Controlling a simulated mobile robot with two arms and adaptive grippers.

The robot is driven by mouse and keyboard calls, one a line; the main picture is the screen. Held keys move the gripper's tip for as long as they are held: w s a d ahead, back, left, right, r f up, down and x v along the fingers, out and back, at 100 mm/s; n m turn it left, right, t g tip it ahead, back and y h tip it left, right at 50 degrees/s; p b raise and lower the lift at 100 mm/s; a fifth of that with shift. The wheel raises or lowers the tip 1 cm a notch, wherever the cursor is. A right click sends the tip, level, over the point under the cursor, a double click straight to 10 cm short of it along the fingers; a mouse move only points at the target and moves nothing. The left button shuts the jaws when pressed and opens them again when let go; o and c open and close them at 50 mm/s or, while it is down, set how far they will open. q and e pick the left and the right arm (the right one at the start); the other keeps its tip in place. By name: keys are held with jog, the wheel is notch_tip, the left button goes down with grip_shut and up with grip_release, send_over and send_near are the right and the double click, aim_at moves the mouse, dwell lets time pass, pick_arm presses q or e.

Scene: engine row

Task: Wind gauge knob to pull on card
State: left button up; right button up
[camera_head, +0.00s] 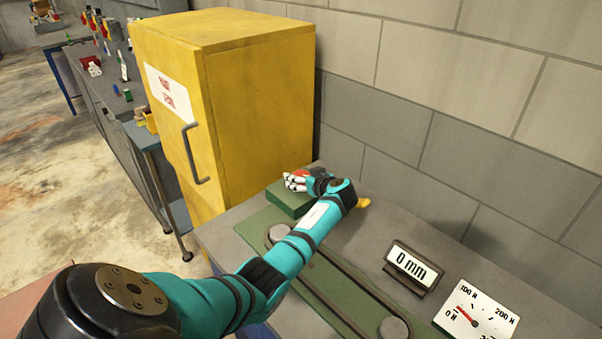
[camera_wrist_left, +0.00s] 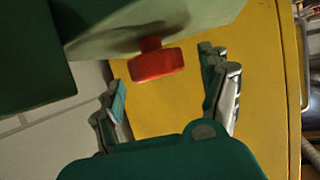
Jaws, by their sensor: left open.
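The red knob (camera_wrist_left: 157,66) sticks out from the green block of the gauge in the left wrist view. My left gripper (camera_wrist_left: 168,82) is open, with one finger on each side of the knob and visible space on both sides. In the head view my left gripper (camera_head: 296,182) is at the green block (camera_head: 287,199), and the hand covers most of the knob's area. A white dial card (camera_head: 476,314) marked 0 N, 100 N and 200 N lies at the lower right, its red needle between 0 N and 100 N. My right gripper is out of view.
A small display (camera_head: 412,267) reads 0 mm. A belt between two round pulleys (camera_head: 393,328) runs along the green plate (camera_head: 262,218) under my left arm. A yellow cabinet (camera_head: 255,100) stands behind to the left, and a block wall (camera_head: 455,110) closes the back.

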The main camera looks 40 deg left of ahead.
pick_arm(q)
jog(key=shift+x, duration=0.85)
jog(key=shift+w+a+f, duration=0.15)
jog(key=shift+w+f, duration=0.05)
jog(key=c, duration=1.2)
jog(key=m+t+h+p, duration=0.1)
jog(key=m+t, duration=0.1)
jog(key=shift+s+m+t+h, duration=0.15)
jog(key=shift+m+t+h, duration=0.15)
jog(key=shift+r+m+t+h+p, duration=0.1)
jog(key=shift+m+t+h+p, duration=0.25)
jog(key=shift+m+t+h, duration=0.5)
jog(key=shift+m+t, duration=0.35)
jog(key=shift+m, duration=0.1)
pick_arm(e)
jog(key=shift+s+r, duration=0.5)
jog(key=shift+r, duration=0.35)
